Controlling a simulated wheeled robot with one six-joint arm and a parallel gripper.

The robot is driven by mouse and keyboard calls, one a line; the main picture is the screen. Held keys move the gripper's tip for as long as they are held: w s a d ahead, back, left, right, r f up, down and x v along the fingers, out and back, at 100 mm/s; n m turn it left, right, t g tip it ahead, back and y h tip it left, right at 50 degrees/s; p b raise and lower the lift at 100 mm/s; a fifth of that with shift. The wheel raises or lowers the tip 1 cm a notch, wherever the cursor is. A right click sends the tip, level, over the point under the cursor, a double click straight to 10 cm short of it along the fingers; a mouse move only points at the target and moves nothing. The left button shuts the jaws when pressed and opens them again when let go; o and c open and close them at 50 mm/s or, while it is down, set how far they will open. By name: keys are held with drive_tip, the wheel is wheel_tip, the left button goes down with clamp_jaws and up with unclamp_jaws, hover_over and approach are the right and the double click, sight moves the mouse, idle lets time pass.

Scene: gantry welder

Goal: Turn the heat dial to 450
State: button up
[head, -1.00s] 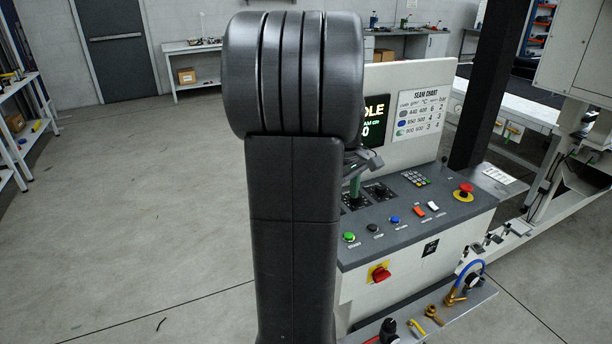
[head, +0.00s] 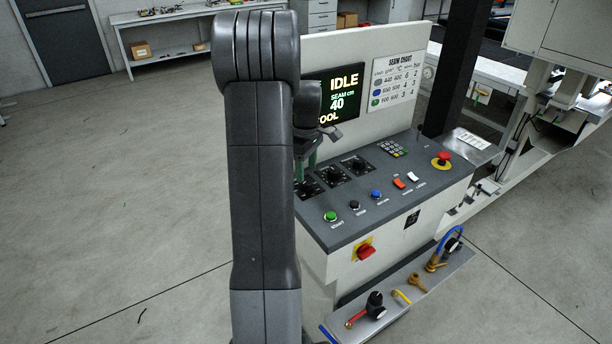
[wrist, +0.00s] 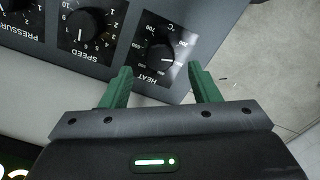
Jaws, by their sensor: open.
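The heat dial (wrist: 166,48) is a black knob with a white pointer mark on a black square plate, labelled HEAT and °C. It appears upside down in the wrist view, and I cannot read its setting for certain. In the head view the heat dial (head: 308,188) is the leftmost of three, partly hidden by my arm. My gripper (wrist: 159,70) is open and empty, its green fingers spread to either side of the dial's near edge. The knob is apart from both fingers in the picture. In the head view the gripper (head: 304,165) is mostly hidden.
The speed dial (wrist: 86,24) and pressure dial (wrist: 10,8) sit beside it. The console holds a green button (head: 330,216), a red emergency stop (head: 442,157) and a screen (head: 345,95) reading IDLE. A seam chart (head: 394,81) stands above. Open floor lies left.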

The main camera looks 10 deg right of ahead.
sight(306, 181)
drive_tip(key=shift+f, duration=2.05)
drive_tip(key=c, duration=1)
